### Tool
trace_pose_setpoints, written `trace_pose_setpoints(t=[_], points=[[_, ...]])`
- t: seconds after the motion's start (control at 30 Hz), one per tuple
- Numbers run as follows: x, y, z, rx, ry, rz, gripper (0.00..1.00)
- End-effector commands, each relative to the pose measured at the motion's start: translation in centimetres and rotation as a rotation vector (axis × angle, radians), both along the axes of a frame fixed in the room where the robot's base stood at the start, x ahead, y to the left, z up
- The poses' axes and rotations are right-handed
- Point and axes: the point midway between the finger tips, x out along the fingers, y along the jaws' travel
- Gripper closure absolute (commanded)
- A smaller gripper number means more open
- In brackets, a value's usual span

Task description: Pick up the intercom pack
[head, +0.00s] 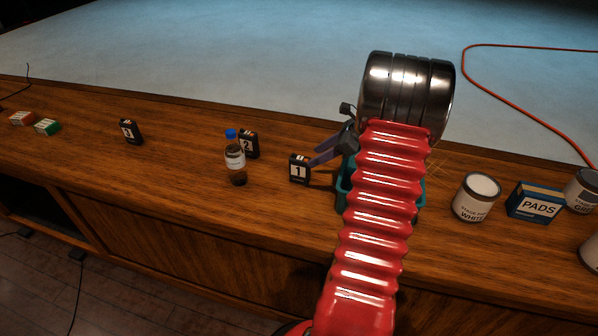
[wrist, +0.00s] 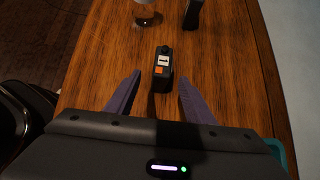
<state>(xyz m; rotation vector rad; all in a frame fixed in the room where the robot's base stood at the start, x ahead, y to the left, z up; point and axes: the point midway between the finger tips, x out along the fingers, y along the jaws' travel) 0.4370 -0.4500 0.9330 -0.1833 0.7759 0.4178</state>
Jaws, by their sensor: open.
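Several small black packs with white number labels stand on the wooden desk. Pack 1 (head: 299,170) is nearest my gripper (head: 314,157), pack 2 (head: 249,145) stands behind it to the left, and pack 3 (head: 130,131) is farther left. In the wrist view, pack 1 (wrist: 162,66) stands upright between the purple fingertips of my gripper (wrist: 160,77), with a visible gap on each side. The gripper is open and empty. Whether the fingers reach down beside the pack is hard to tell.
A brown bottle with a blue cap (head: 236,160) stands left of pack 1, close to pack 2. A teal object (head: 345,185) is partly hidden behind my arm. A white paint tin (head: 476,198) and a blue pads box (head: 534,202) stand to the right. The desk's front strip is clear.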

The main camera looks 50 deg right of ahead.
Motion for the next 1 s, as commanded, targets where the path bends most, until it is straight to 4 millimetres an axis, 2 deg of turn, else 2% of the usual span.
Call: trace_pose_setpoints(t=[0.1,0.47,1.0], points=[[-0.1,-0.5,-0.2,0.012,-0.002,-0.017,0.52],[0.2,-0.2,-0.5,0.011,-0.001,-0.014,0.52],[4.9,2.0,-5.8,0.013,-0.001,-0.011,0.52]])
